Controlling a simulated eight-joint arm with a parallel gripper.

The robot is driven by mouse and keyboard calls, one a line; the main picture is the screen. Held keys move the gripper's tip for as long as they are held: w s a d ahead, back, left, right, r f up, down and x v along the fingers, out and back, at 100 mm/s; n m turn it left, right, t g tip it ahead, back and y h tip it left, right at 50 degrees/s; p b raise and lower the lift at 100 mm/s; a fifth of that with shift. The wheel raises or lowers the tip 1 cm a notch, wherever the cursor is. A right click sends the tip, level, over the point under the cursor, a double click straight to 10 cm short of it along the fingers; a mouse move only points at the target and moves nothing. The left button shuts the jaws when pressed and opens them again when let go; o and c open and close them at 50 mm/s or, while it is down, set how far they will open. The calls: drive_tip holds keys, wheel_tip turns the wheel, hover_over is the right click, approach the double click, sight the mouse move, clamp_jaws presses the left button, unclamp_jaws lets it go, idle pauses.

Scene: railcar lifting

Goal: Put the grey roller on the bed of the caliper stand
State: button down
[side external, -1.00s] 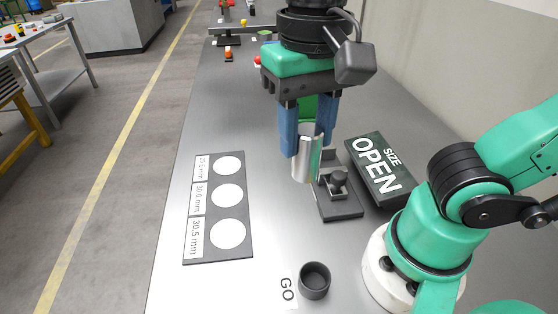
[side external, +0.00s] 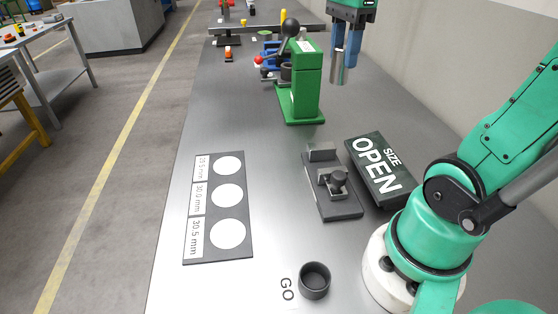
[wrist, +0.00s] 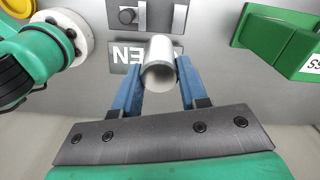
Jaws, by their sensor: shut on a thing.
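The grey roller (side external: 338,71) is a short, shiny metal cylinder. My gripper (side external: 346,48) is shut on it and holds it above the table, right of the green press. In the wrist view the roller (wrist: 160,68) sits between the blue fingers of my gripper (wrist: 159,80), its round end facing the camera. What I take for the caliper stand (side external: 345,206) is a dark flat base with a grey block at its far end and a knob nearer. Its bed looks empty. It shows in part at the top of the wrist view (wrist: 166,18).
The green press (side external: 306,85) with a black ball lever stands left of my gripper. The OPEN SIZE sign (side external: 380,168) lies right of the stand. A board with white circles (side external: 217,207) and the GO cup (side external: 314,280) are nearer. The table between is clear.

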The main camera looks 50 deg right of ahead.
wheel_tip(320, 180, down, 20)
drive_tip(key=shift+r, duration=0.25)
idle(0.4)
drive_tip(key=shift+c, duration=2.4)
unclamp_jaws()
drive_tip(key=shift+f, duration=0.1)
